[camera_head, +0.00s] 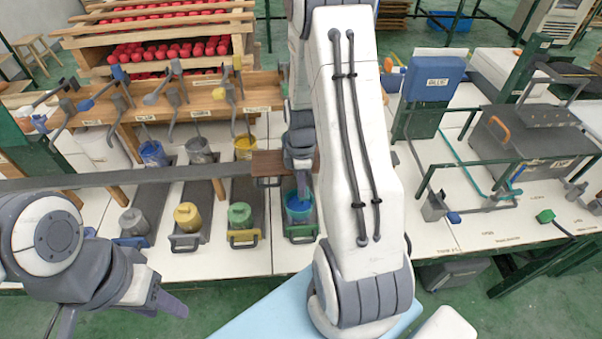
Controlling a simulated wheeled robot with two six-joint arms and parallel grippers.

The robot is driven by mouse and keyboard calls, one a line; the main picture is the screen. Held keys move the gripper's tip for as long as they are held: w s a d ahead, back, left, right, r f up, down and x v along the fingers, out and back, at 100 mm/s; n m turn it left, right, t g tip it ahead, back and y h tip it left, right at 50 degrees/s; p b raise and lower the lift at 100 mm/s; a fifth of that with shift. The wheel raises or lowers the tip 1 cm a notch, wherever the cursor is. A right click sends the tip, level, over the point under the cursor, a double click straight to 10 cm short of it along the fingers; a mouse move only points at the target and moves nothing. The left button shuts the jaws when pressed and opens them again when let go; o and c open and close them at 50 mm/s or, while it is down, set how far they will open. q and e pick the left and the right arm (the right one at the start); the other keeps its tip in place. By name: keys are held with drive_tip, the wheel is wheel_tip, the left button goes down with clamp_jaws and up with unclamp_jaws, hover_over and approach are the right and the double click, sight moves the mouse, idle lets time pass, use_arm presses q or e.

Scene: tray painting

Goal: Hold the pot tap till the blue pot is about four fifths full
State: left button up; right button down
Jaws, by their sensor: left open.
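A pot with blue contents (299,211) stands at the right end of the front row, on a dark slide with a green-edged end. My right gripper (301,184) points down just over this pot, beside a brown wooden plate (268,166). Whether it touches a tap or is open or shut cannot be made out; my own arm hides much there. Another pot with blue paint (153,155) stands in the back row under the levers. My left gripper (168,302) is open and empty at the lower left, away from the pots. The blue pot's fill level is unclear.
A yellow pot (187,218), a green pot (240,216) and a grey pot (133,223) share the front row. A long dark bar (140,178) crosses above the slides. A grey tank (525,135) and pipes occupy the right table. My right arm blocks the centre.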

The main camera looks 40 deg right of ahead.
drive_tip(key=shift+s+a+f, duration=0.2)
drive_tip(key=shift+s+f, duration=0.1)
drive_tip(key=shift+s, duration=0.1)
wheel_tip(320, 180, up, 5)
drive_tip(key=p, duration=0.4)
drive_tip(key=shift+s+f, duration=0.1)
drive_tip(key=shift+s, duration=0.05)
wheel_tip(320, 180, up, 9)
drive_tip(key=s+a+b, duration=0.1)
drive_tip(key=b, duration=0.1)
drive_tip(key=shift+s+a+r, duration=0.15)
drive_tip(key=shift+s+r, duration=0.05)
drive_tip(key=shift+s, duration=0.2)
drive_tip(key=s+a+r+m+b, duration=0.1)
drive_tip(key=s+a+m+b, duration=0.1)
drive_tip(key=a, duration=1.3)
drive_tip(key=s+a+m+b, duration=0.1)
drive_tip(key=s+a+m, duration=0.1)
drive_tip(key=s+a, duration=0.8)
drive_tip(key=shift+s+r+t+y+b, duration=0.3)
drive_tip(key=shift+s+b, duration=0.1)
drive_tip(key=shift+s, duration=0.35)
